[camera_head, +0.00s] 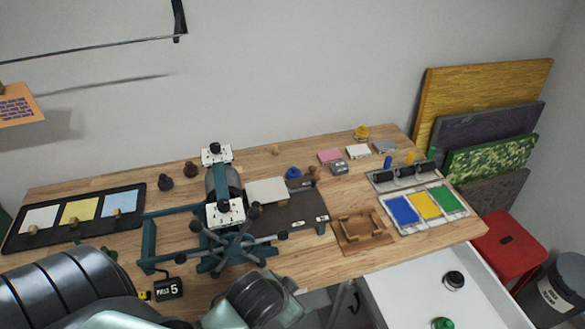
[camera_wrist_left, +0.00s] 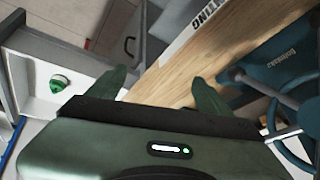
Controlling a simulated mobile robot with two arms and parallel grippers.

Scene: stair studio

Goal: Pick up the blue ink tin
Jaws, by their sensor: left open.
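A small rounded blue thing (camera_head: 293,173) stands on the table behind the dark press bed. It is too small to tell whether it is the blue ink tin. In the open white drawer (camera_head: 405,300) are a black-topped tin (camera_head: 453,281) and a green tin (camera_head: 443,323). The green tin also shows in the left wrist view (camera_wrist_left: 60,83). My left gripper (camera_wrist_left: 162,92) is open and empty, near the table's front edge between the drawer and the press. Its fingertips are not clear in the head view. My right gripper is not in view.
A teal press (camera_head: 225,215) with a spoked wheel stands mid-table. A tray of blue, yellow and green panels (camera_head: 425,207) and a wooden frame (camera_head: 362,230) lie right of it. A red stool (camera_head: 505,245) and a grey bin (camera_head: 558,290) stand beyond the drawer.

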